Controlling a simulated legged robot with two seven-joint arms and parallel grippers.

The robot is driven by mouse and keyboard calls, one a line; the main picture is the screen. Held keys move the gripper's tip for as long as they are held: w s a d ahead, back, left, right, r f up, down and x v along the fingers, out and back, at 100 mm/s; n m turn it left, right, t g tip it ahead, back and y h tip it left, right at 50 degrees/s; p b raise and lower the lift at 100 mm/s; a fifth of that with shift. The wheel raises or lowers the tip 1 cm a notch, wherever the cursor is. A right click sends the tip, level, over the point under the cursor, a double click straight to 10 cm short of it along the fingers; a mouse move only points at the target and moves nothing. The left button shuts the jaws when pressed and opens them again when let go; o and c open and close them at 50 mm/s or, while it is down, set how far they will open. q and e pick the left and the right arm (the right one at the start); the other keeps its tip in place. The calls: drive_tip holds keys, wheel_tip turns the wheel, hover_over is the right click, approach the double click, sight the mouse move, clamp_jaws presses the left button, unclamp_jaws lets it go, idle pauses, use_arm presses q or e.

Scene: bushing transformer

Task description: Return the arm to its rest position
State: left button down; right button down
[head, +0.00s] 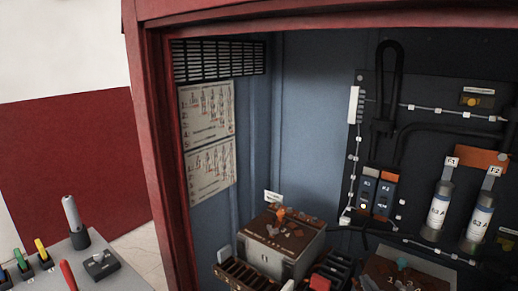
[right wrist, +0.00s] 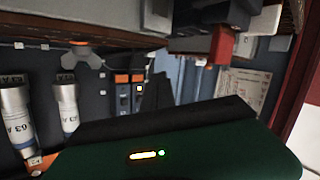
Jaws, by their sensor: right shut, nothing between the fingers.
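The right wrist view is upside down and looks into the open cabinet. A dark green housing with a black edge and small lit marks fills its lower part. A dark tapered shape above that edge appears to be my right gripper (right wrist: 156,94), shut with nothing held. It stands apart from the cabinet's back panel. In the head view I cannot clearly make out either gripper or arm. My left gripper is not in view.
The red-framed cabinet (head: 165,130) holds two 63 A fuses (head: 437,208), a black cable loop (head: 388,75) and a brown-topped box (head: 283,240). Instruction sheets (head: 208,140) hang on its left wall. A grey bench (head: 75,265) with coloured-handled tools stands outside, lower left.

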drive_tip(key=s+a+f+g, duration=0.1)
drive_tip(key=s+f+g, duration=0.1)
drive_tip(key=f, duration=0.1)
drive_tip(key=s+a+f+m+g, duration=0.1)
drive_tip(key=s+f+g, duration=0.1)
drive_tip(key=f, duration=0.1)
drive_tip(key=s+a+f+m+g, duration=0.1)
drive_tip(key=s+f, duration=0.2)
drive_tip(key=shift+f+g, duration=0.35)
drive_tip(key=shift+g, duration=0.05)
drive_tip(key=s+a+f+m+g, duration=0.1)
drive_tip(key=s+a+f+g, duration=0.25)
drive_tip(key=s, duration=0.45)
drive_tip(key=s+a+f+g, duration=0.2)
drive_tip(key=s+f+g, duration=0.15)
drive_tip(key=s, duration=0.45)
wheel_tip(320, 180, up, 20)
drive_tip(key=w+p, duration=0.1)
drive_tip(key=p, duration=1.8)
drive_tip(key=shift+d+y, duration=0.3)
drive_tip(key=shift+d, duration=0.1)
